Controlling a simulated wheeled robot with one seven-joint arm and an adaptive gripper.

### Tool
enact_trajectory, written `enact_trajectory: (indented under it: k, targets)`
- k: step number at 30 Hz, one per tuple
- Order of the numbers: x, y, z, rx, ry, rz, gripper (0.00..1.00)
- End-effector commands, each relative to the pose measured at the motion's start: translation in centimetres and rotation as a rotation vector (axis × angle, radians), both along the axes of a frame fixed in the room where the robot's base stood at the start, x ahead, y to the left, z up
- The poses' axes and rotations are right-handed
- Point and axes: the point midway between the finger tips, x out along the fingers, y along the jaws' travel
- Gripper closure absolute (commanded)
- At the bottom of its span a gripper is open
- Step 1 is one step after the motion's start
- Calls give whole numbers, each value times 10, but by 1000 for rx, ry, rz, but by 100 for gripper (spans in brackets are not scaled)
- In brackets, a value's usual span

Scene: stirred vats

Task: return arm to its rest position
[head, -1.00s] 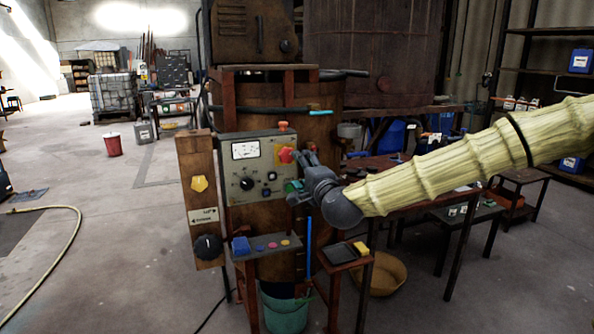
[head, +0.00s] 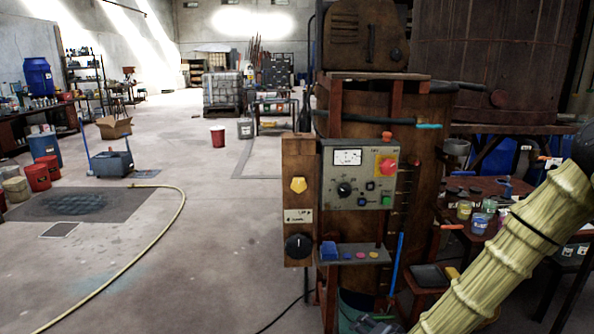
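My arm in its pale ribbed sleeve (head: 500,255) slants from the right edge down to the bottom of the head view. My gripper (head: 374,325) shows only as a dark grey part at the bottom edge, below the control panel and in front of the bucket; most of it is cut off, so I cannot tell its opening. The grey control panel (head: 356,175) on the vat has a meter, a red button (head: 386,165), a black knob (head: 344,189) and a green button (head: 387,200). My gripper is apart from the panel.
A wooden board (head: 299,220) with a yellow knob and a black dial stands left of the panel. A small shelf (head: 353,255) juts out below. A table with jars (head: 480,212) is at right. A yellow hose (head: 165,235) lies on the open floor at left.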

Motion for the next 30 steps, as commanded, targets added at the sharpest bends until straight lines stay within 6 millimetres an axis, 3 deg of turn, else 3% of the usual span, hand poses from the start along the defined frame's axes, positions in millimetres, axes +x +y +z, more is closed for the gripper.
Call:
enact_trajectory:
  k: [1,6,11,15,18,22,25,30]
  targets:
    - [-21,3,-24,-39,51,38,34]
    - [-92,4,-93,-165,205,170,34]
    - [-168,-1,-146,-274,355,307,34]
    - [-240,-10,-181,-364,487,442,34]
    - [-289,-18,-199,-417,575,537,34]
    - [-339,-28,-211,-467,663,638,34]
    - [-361,-33,-215,-490,704,687,34]
    - [-375,-36,-217,-502,726,717,34]
